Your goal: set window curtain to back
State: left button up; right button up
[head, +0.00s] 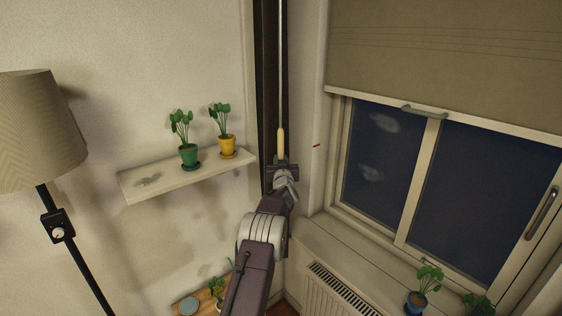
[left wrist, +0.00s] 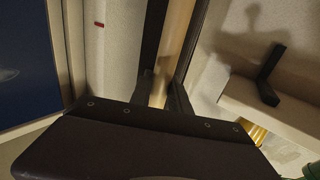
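The window curtain is a beige blind (head: 450,60) that covers the upper part of the window, with its bottom edge partway down and the glass bare below. A thin pale rod or cord (head: 281,60) hangs left of the window and ends in a wooden handle (head: 281,143). My left gripper (head: 281,162) is at the lower end of this handle. In the left wrist view the wooden handle (left wrist: 176,40) runs down between the two fingers of my left gripper (left wrist: 161,92), which look closed on it. The fingertips' contact is partly hidden. My right gripper is not in view.
A wall shelf (head: 140,188) with a green pot (head: 188,156) and a yellow pot (head: 227,145) is left of my arm. A floor lamp (head: 40,125) stands far left. Potted plants (head: 418,300) sit on the sill above the radiator (head: 345,295).

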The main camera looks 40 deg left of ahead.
pick_arm(q)
jog(key=o, duration=0.4)
jog(key=shift+a, duration=0.25)
jog(key=b+v, duration=0.6)
jog(key=v, duration=0.3)
